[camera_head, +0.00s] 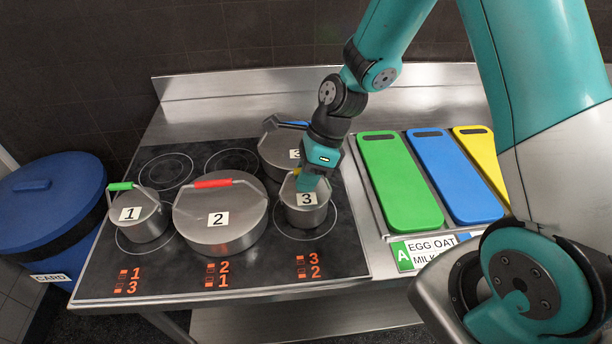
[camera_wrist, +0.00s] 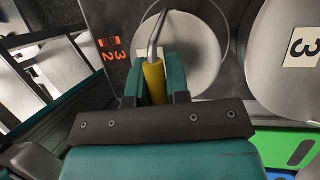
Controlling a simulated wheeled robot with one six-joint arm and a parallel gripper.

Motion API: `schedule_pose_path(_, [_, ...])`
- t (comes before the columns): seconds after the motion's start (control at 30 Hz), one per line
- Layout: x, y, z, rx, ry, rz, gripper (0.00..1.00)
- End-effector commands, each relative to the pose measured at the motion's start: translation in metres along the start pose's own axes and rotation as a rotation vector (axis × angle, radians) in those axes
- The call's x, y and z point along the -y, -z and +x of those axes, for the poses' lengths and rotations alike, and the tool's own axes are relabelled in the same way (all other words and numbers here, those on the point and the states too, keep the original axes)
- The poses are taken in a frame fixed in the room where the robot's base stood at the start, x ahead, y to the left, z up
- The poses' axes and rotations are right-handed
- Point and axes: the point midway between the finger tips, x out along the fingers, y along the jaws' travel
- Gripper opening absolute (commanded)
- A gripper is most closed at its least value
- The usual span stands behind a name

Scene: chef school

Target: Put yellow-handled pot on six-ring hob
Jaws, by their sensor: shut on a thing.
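The yellow-handled pot (camera_head: 304,214) is a small grey metal pot with a label 3. It is at the front right ring of the black six-ring hob (camera_head: 175,268), upright, and I cannot tell whether its base touches the glass. My gripper (camera_head: 308,184) comes down over it and is shut on its handle. In the wrist view the yellow handle (camera_wrist: 153,80) lies between the fingers of my gripper (camera_wrist: 153,78). The pot's lid (camera_wrist: 203,50) shows behind them.
A red-handled pot (camera_head: 222,222) labelled 2 and a green-handled pot (camera_head: 138,217) labelled 1 stand left on the hob. A blue-handled pot (camera_head: 278,150) is close behind my gripper. Green (camera_head: 400,180), blue (camera_head: 452,175) and yellow (camera_head: 482,150) boards lie at right. The back left rings are clear.

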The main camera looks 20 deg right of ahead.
Motion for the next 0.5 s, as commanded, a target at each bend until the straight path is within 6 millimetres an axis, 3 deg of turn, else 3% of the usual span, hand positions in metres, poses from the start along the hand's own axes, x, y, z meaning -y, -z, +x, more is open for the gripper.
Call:
schedule_pose_path(0.07, [0.0006,0.0008,0.0023,0.001,0.0,0.0,0.0])
schedule_pose_path(0.1, [0.0005,0.0008,0.002,0.0,0.0,0.0,0.23])
schedule_pose_path(0.2, [0.0004,0.0008,0.0019,0.0,0.0,0.0,0.42])
schedule_pose_path(0.5, [-0.0001,-0.0005,-0.001,0.001,0.0,0.0,0.42])
